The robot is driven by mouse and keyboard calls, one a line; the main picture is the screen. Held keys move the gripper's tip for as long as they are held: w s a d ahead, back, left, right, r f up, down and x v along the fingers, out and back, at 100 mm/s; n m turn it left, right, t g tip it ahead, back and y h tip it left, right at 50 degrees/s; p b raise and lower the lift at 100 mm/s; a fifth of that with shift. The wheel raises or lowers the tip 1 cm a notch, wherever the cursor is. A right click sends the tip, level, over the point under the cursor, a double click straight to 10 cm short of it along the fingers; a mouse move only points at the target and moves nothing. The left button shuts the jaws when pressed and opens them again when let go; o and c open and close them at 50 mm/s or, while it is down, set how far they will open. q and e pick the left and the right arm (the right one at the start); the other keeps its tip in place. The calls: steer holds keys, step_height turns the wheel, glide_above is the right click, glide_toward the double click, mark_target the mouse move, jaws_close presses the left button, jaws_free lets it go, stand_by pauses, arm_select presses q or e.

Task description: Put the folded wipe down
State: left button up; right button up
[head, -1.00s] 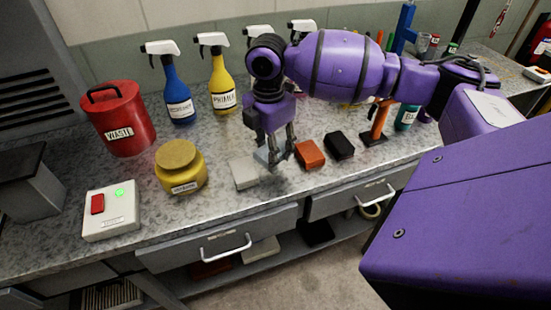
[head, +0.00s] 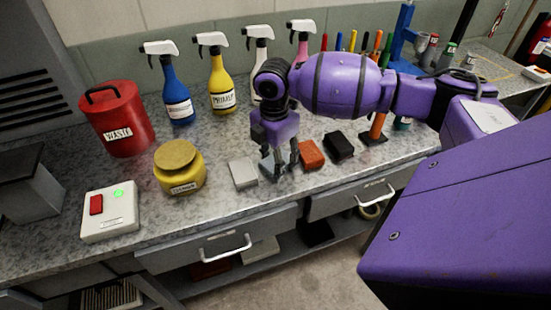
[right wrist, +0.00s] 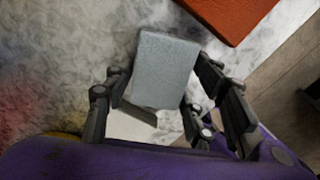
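The folded wipe, a flat blue-grey rectangle, shows in the right wrist view (right wrist: 166,70) between the fingers of my right gripper (right wrist: 165,100). In the head view my right gripper (head: 281,165) is low over the counter, between a light grey block (head: 243,172) and an orange block (head: 312,154). The wipe (head: 268,164) is partly hidden by the fingers there. The gripper appears shut on it. Whether the wipe touches the counter I cannot tell. My left gripper is not in view.
A black block (head: 339,145) lies right of the orange one. A yellow jar (head: 180,168), a red waste bin (head: 118,120) and a switch box (head: 110,210) stand left. Spray bottles, such as the yellow one (head: 222,88), line the back. The counter's front edge is close.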

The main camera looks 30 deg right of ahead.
steer(key=shift+o, duration=0.9)
steer(key=shift+r, duration=0.1)
step_height(320, 180, up, 12)
steer(key=shift+a, duration=0.1)
